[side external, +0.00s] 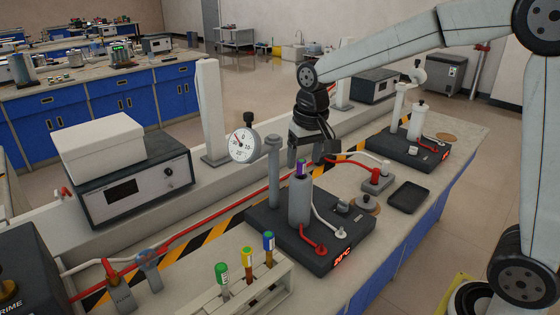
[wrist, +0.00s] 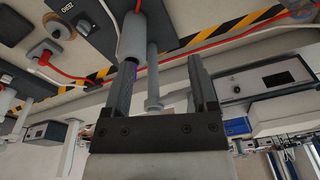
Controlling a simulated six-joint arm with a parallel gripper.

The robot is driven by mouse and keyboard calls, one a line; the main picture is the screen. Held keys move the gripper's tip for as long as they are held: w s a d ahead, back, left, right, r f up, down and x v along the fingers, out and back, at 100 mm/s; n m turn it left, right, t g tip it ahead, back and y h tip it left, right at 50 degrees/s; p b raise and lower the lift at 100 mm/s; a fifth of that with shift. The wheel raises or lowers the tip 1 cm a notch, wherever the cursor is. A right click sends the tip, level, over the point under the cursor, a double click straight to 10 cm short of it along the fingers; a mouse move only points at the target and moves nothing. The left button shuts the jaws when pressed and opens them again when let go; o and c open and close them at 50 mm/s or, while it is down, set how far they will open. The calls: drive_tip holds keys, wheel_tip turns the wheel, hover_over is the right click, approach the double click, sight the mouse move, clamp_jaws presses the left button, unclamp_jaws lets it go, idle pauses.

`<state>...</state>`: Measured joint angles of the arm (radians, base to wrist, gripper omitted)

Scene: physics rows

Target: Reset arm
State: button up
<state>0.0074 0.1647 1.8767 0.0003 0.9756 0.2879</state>
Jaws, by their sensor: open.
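My gripper (side external: 310,157) is open, pointing down just above the black heater unit (side external: 270,232) on the bench. A purple-capped tube (side external: 300,168) stands upright in the grey cylinder (side external: 299,202) of that unit, close below the fingers. In the wrist view my gripper (wrist: 162,66) shows two spread fingers. The cylinder (wrist: 132,38) is beyond the left finger, and a bit of purple shows beside that finger, partly hidden. I cannot tell whether finger and cap touch. Nothing is seen held between the fingers.
A tall grey post (side external: 273,170) stands left of the cylinder. A round dial gauge (side external: 243,145) is further left. A white rack (side external: 245,285) holds green, yellow and blue-capped tubes in front. A second black unit (side external: 405,150), a small black tray (side external: 408,197) and red cables lie to the right.

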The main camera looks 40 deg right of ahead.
drive_tip(key=s+f+n+t, duration=0.1)
drive_tip(key=s+f+n, duration=0.2)
drive_tip(key=s+f, duration=1)
drive_tip(key=shift+s+a, duration=0.15)
drive_tip(key=shift+s, duration=0.35)
